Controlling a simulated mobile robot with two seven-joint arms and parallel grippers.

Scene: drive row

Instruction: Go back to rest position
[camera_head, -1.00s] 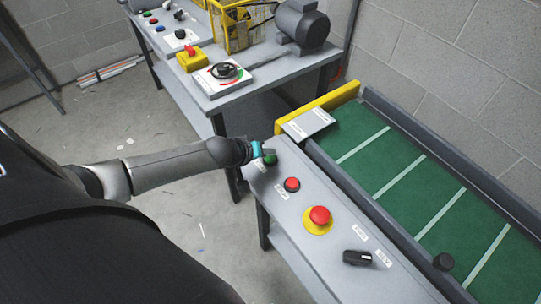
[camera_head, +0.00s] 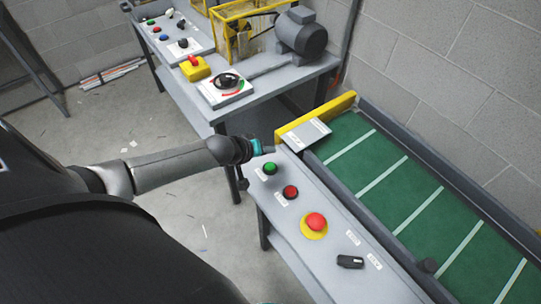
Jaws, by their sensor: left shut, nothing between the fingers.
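My left gripper (camera_head: 258,147) is at the far left end of the near control panel (camera_head: 290,224), beside and slightly beyond the green button (camera_head: 270,168). Its teal fingers are shut and empty, and they look apart from the button. My left arm comes in from the left across the floor. The panel also holds a red button (camera_head: 290,192), a red emergency stop on a yellow base (camera_head: 315,221) and a black selector switch (camera_head: 350,262). My right gripper does not show.
A green conveyor (camera_head: 384,182) with white stripes runs along the panel's right side. Behind stands a grey bench (camera_head: 258,92) with a rotary switch (camera_head: 227,80), a yellow box with a red switch (camera_head: 194,66) and a motor (camera_head: 300,31). The floor at left is mostly clear.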

